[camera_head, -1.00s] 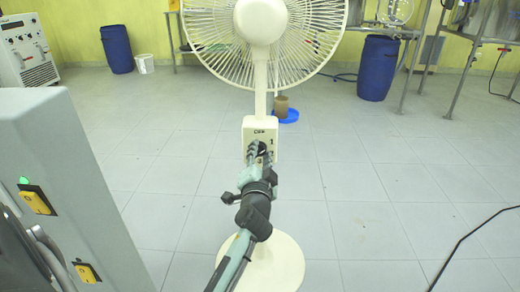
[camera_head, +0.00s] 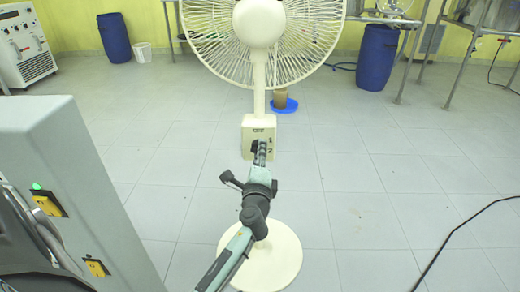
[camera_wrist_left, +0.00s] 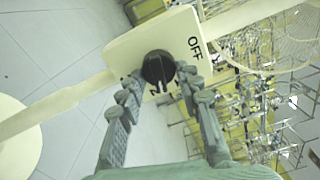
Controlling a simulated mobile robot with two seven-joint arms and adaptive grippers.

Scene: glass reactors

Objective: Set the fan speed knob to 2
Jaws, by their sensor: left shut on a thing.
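The white pedestal fan (camera_head: 258,25) stands in front of me on a round base (camera_head: 280,262). Its control box (camera_head: 249,135) has a dark fan speed knob (camera_head: 255,146), with OFF printed above and 1 and 2 at the right. My left gripper (camera_head: 261,152) is at the box front, shut on the knob. In the left wrist view, the black knob (camera_wrist_left: 158,66) sits between the two fingertips (camera_wrist_left: 160,84), with OFF at its upper right. A digit below the knob is partly hidden. I cannot clearly tell where the knob points. My right gripper is not in view.
A grey cabinet (camera_head: 75,175) with yellow switches stands close at the left. A black cable (camera_head: 465,236) lies on the floor at the right. Blue barrels (camera_head: 377,57) and metal frames stand at the back. The tiled floor around the fan is mostly clear.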

